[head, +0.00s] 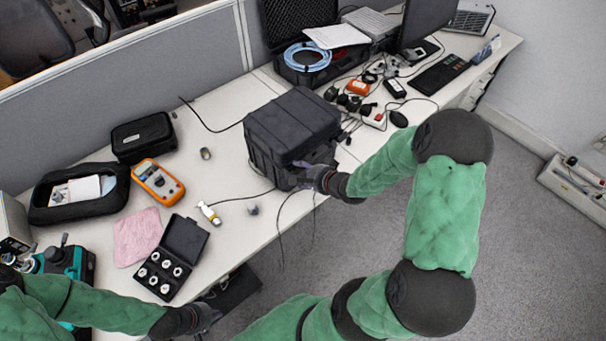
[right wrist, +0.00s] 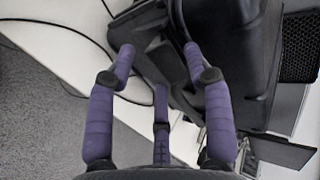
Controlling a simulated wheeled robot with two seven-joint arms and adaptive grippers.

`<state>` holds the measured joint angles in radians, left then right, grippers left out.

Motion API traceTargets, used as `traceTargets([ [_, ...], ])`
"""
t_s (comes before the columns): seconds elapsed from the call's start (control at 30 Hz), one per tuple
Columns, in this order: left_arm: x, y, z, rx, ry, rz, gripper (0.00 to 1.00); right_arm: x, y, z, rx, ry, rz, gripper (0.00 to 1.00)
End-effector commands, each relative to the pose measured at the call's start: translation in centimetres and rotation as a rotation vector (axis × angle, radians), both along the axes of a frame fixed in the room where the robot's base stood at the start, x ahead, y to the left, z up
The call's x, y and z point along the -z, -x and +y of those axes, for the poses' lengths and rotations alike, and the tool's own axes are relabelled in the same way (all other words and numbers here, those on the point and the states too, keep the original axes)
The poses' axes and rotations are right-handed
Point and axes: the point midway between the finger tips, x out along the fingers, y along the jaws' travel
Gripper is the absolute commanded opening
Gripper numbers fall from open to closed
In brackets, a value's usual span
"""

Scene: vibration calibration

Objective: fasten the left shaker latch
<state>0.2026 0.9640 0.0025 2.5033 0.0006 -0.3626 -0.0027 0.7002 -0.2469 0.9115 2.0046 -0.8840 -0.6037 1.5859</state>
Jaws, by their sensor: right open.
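A closed black hard case (head: 290,120), which I take to be the shaker, stands near the front edge of the table. My right gripper (head: 308,174) is at its front side, low down. The right wrist view shows the case large and dark (right wrist: 235,50), with the open fingers of my right gripper (right wrist: 158,50) reaching to a dark ledge or latch part (right wrist: 152,62). I cannot tell whether they touch it, nor whether a latch is fastened. My left gripper (head: 208,316) is low at the front edge, beside the small black box; its fingers are too small to read.
An open box of small round parts (head: 170,258), a pink cloth (head: 137,237), an orange multimeter (head: 158,180) and a small tool (head: 209,213) lie left of the case. Cables and adapters (head: 362,92) crowd its right. A black cable hangs over the front edge.

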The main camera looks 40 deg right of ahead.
Motion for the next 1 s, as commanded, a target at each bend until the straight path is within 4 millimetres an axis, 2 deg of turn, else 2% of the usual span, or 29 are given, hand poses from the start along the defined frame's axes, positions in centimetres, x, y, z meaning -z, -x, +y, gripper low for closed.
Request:
traceTargets([
  [0.23, 0.0, 0.0, 0.0, 0.000, 0.000, 0.000, 0.00, 0.0, -0.1, 0.0, 0.000, 0.000, 0.000, 0.52],
  [0.27, 0.0, 0.0, 0.0, 0.000, 0.000, 0.000, 0.00, 0.0, -0.1, 0.0, 0.000, 0.000, 0.000, 0.49],
  [0.4, 0.0, 0.0, 0.0, 0.000, 0.000, 0.000, 0.00, 0.0, -0.1, 0.0, 0.000, 0.000, 0.001, 0.09],
  [0.43, 0.0, 0.0, 0.0, 0.000, 0.000, 0.000, 0.00, 0.1, 0.0, 0.0, 0.000, 0.000, 0.001, 0.03],
  [0.67, -0.5, 0.0, 0.0, 0.000, 0.000, 0.000, 0.00, -0.1, 0.0, 0.0, 0.001, 0.000, 0.015, 0.03],
  [1.0, -4.4, 0.0, 0.0, 0.000, 0.000, -0.001, 0.00, -0.8, -0.2, 0.1, -0.001, 0.012, 0.136, 0.03],
])
